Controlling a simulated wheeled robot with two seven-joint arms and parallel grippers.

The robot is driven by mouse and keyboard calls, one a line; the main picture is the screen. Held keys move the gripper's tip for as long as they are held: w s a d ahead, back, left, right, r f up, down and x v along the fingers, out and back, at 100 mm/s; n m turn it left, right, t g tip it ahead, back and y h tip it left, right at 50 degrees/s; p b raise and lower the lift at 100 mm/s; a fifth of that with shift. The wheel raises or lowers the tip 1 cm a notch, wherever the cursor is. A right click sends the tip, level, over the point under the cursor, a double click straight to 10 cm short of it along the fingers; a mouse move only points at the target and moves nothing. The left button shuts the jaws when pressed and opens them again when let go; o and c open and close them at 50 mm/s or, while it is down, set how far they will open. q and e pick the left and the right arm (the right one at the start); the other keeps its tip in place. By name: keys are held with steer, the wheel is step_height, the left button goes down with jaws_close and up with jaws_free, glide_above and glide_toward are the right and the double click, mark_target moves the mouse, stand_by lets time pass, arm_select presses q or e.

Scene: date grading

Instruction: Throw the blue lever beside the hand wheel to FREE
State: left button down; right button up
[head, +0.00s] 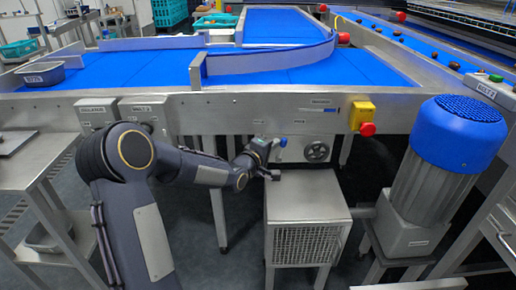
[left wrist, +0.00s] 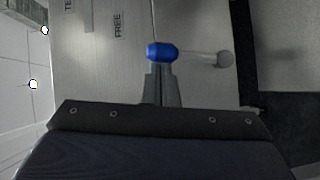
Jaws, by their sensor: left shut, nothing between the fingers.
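The lever's blue knob (head: 283,142) shows on the pale panel under the conveyor, just left of the hand wheel (head: 316,151). In the left wrist view the blue knob (left wrist: 162,51) sits on a pale rod (left wrist: 200,57) that runs right to a rounded grey end. A FREE label (left wrist: 117,25) is on the panel, left of the knob. My left gripper (left wrist: 162,70) is shut and empty, its fingertips right at the knob; whether they touch it I cannot tell. In the head view my left gripper (head: 272,148) is small beside the knob. My right gripper is out of view.
A metal box with a grille (head: 308,210) stands below the wheel. A yellow box with a red button (head: 363,116) is to the right. A large blue-topped motor (head: 458,130) stands at the right. A second label (left wrist: 69,5) is cut off.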

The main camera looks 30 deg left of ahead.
mark_target(285, 143)
arm_select(q)
steer(key=shift+w+d+r+m+g+y, duration=0.1)
steer(key=shift+w+d+m+g+y, duration=0.05)
steer(key=shift+w+d+m+g, duration=0.25)
steer(key=shift+w+d+r+m+g+y, duration=0.15)
steer(key=shift+d+m+g, duration=0.15)
steer(key=shift+d+m, duration=0.2)
steer(key=shift+w+d+f, duration=0.15)
steer(key=shift+w+d, duration=0.05)
steer(key=shift+d, duration=0.1)
steer(key=shift+d, duration=0.1)
